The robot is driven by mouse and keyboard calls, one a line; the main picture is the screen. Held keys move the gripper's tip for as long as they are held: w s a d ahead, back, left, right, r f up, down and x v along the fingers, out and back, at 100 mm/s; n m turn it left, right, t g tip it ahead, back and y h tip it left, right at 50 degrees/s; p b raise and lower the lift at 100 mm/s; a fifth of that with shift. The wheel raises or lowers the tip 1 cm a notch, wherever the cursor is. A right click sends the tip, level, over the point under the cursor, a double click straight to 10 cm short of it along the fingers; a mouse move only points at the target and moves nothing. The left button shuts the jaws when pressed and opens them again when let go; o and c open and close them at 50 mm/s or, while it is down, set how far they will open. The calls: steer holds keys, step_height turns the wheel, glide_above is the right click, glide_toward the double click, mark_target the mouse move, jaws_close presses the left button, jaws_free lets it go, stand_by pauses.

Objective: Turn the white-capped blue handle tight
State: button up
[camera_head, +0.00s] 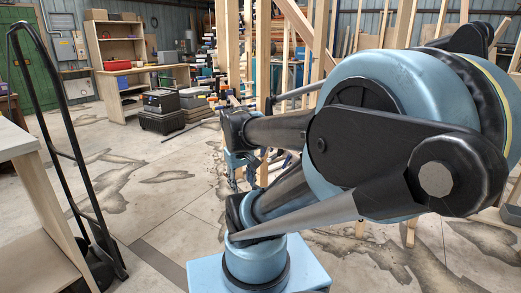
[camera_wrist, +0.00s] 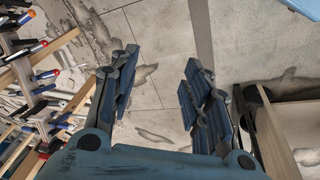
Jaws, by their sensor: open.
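My gripper (camera_wrist: 160,85) is open and empty in the wrist view, its two dark blue fingers wide apart over bare floor. Several clamps with coloured handles line the left edge of that view, beside wooden strips. One handle with blue and red parts (camera_wrist: 43,89) points right, towards the gripper but apart from it. Another blue-ended handle (camera_wrist: 27,15) is at the top left corner. They are too small and crowded to tell which is the white-capped blue one. In the head view my arm covers much of the area in front, and the gripper's fingertips cannot be made out clearly.
Wooden posts (camera_head: 233,50) stand behind my arm, with a clamp rack (camera_head: 208,60) beyond. A black hand truck (camera_head: 75,155) and a pale shelf (camera_head: 40,200) are at the left. Black cases (camera_head: 161,110) sit farther back. The stained floor between is open.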

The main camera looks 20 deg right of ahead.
steer(key=w+d+r+n+t+h, duration=0.1)
steer(key=w+d+n+h, duration=0.25)
steer(key=w, duration=0.85)
steer(key=w+d+r+n+h, duration=0.15)
steer(key=w+d+n, duration=0.3)
steer(key=w, duration=0.85)
steer(key=w+d+r+n+t+h, duration=0.1)
steer(key=w+d+n+h, duration=0.3)
steer(key=w, duration=0.8)
steer(key=w+d+f+n+t+h, duration=0.2)
steer(key=w+d+f+n+h, duration=0.15)
steer(key=w+f, duration=0.8)
steer(key=w+f+n+t+h, duration=0.2)
steer(key=w+f+n, duration=0.55)
steer(key=f, duration=0.25)
steer(key=shift+m, duration=0.4)
steer(key=x, duration=1.7)
steer(key=shift+w+r, duration=0.1)
jaws_close()
